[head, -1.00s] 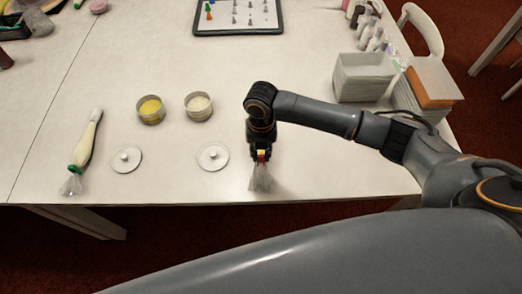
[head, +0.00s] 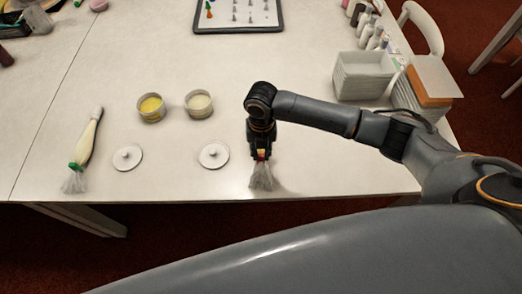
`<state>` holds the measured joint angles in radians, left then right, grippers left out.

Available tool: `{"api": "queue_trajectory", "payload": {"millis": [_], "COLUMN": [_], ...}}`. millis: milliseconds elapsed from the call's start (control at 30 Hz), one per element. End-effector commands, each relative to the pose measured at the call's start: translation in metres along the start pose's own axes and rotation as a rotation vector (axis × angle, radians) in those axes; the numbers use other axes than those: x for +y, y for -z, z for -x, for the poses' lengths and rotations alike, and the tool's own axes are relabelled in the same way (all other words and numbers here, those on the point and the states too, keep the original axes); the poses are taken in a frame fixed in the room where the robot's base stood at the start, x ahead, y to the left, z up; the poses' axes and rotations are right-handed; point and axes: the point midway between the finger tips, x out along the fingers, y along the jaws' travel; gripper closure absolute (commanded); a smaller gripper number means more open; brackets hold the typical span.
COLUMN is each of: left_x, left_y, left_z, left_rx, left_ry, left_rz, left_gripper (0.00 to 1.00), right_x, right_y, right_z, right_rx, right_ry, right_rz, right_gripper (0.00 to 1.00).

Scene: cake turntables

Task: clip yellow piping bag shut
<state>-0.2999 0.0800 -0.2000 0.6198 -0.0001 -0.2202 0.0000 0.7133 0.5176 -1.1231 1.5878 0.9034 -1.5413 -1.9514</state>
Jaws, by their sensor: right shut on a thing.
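My right gripper (head: 261,154) points down near the table's front edge, shut on a small red clip (head: 261,159) at the neck of a piping bag. A bit of yellow shows beside the red. The bag's clear, frilled open end (head: 262,178) spreads out toward the front edge. The rest of this bag is hidden under my gripper and wrist. I cannot tell whether the clip is fully closed. Another piping bag (head: 87,142), pale cream, lies at the left with a green clip (head: 74,167) at its neck. My left gripper is not in view.
A yellow-filled tub (head: 151,108) and a cream-filled tub (head: 199,104) stand open, with white lids (head: 127,157) (head: 214,155) lying in front. A tray of nozzles (head: 238,16) lies at the back. White containers (head: 362,76) stand at the right. The table middle is clear.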

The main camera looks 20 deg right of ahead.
Motion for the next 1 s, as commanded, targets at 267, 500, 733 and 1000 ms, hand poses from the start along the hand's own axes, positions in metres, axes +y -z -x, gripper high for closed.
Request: {"api": "queue_trajectory", "payload": {"millis": [267, 500, 733, 1000], "left_x": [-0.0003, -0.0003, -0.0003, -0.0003], "left_y": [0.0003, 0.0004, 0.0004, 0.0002], "left_z": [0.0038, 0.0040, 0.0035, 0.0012], "left_rx": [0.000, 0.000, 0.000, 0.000], "left_ry": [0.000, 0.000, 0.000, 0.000], "left_rz": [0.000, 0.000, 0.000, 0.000], "left_gripper": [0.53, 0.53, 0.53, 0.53], "right_x": [0.0001, 0.0002, 0.0002, 0.0001], "right_y": [0.0001, 0.0000, 0.0001, 0.0003], "right_z": [-0.0008, -0.0021, -0.0031, -0.0093], "right_rx": [0.000, 0.000, 0.000, 0.000], "right_ry": [0.000, 0.000, 0.000, 0.000], "right_rz": [-0.001, 0.000, 0.000, 0.000], "right_gripper": [1.00, 1.00, 1.00, 1.00]}}
